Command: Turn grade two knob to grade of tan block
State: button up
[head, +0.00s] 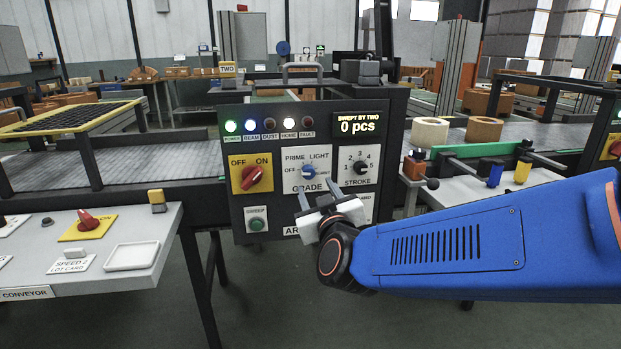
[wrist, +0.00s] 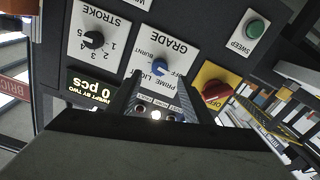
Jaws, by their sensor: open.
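My gripper (head: 318,194) is open and empty, in front of and just below the knob in the head view. In the wrist view its fingers (wrist: 160,78) point toward the knob, which appears between their tips; contact is unclear. A tan round block (head: 484,131) stands on the right conveyor beside a cream one (head: 430,133).
A red OFF/ON switch (head: 253,178) is left of the grade knob and a black STROKE knob (head: 361,167) is right. A green SWEEP button (head: 257,224) is below. The display (head: 358,123) reads 0 pcs. A white console (head: 92,262) stands at left.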

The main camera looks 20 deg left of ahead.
aim_at(309, 175)
jog(key=x, duration=0.8)
jog(key=shift+c, duration=0.3)
jog(key=shift+s, duration=0.1)
jog(key=c, duration=1)
